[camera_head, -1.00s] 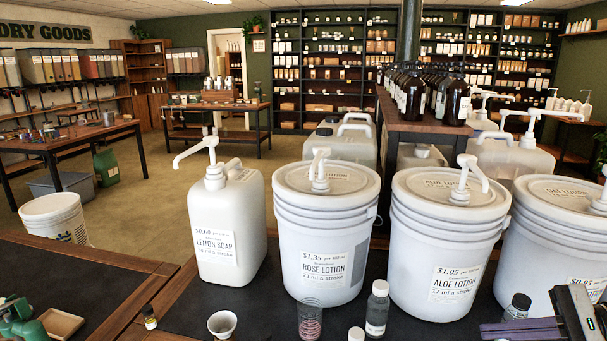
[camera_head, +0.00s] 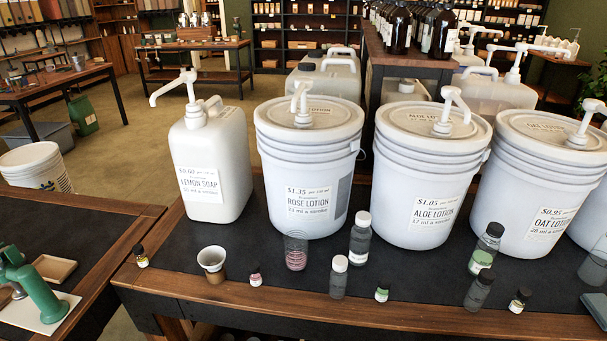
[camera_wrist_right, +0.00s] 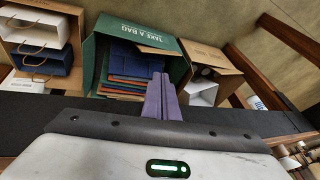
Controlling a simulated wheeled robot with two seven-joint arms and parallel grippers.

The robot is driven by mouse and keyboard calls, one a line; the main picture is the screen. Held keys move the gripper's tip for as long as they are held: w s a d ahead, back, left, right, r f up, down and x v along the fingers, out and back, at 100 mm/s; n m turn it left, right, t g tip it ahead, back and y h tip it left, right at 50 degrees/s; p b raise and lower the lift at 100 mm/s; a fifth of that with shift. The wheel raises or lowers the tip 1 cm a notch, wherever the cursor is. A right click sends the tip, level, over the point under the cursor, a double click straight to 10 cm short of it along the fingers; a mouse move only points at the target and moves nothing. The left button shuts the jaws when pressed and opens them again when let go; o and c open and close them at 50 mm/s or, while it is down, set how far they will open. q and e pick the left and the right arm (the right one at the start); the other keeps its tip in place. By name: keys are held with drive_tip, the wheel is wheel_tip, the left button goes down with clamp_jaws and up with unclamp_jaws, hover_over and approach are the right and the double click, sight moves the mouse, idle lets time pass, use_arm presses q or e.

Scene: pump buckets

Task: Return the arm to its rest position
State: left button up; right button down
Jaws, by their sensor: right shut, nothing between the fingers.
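My right gripper (camera_wrist_right: 160,97) shows in the right wrist view as two purple fingers pressed together, with nothing between them. It points toward a green "TAKE A BAG" box (camera_wrist_right: 112,52) holding folded coloured bags; I cannot tell whether they touch. Neither gripper shows in the head view. There, a lemon soap jug (camera_head: 210,165), a rose lotion bucket (camera_head: 308,165), an aloe lotion bucket (camera_head: 428,175) and an oat lotion bucket (camera_head: 540,185) stand upright in a row on the counter, each with a white pump on top.
A green metal device (camera_head: 30,288) is at lower left. Cardboard boxes flank the green box in the wrist view.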

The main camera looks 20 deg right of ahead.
drive_tip(key=a+r+n+t+y, duration=0.1)
drive_tip(key=a+n+t, duration=0.2)
drive_tip(key=a, duration=2)
drive_tip(key=n, duration=0.3)
drive_tip(key=shift+s+r+t, duration=0.15)
drive_tip(key=shift+r+t, duration=0.1)
drive_tip(key=shift+t, duration=0.05)
